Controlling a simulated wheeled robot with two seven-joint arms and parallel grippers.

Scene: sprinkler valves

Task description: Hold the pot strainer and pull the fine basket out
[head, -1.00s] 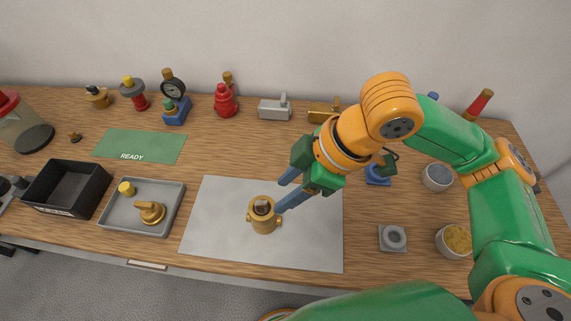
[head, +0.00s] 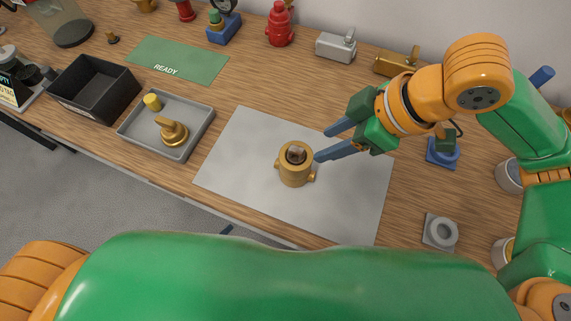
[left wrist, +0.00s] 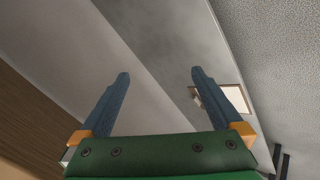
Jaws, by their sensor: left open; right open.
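The pot strainer is a brass pot-shaped body (head: 296,168) with side ports, upright on a grey mat (head: 235,150). Something dark and greyish shows in its round top opening, probably the fine basket (head: 296,153). My right gripper (head: 322,144) is open and empty, with its blue fingers pointing left just right of the pot's top; whether a finger touches it I cannot tell. My left gripper (left wrist: 158,85) shows in the left wrist view, open, with nothing between its fingers. The pot is not seen in that view.
A grey tray (head: 137,138) with a brass fitting (head: 173,132) and a yellow cylinder stands left of the mat. Beside it is a black bin (head: 75,105). A green READY mat (head: 205,66) lies behind. A grey ring block (head: 440,232) sits at right.

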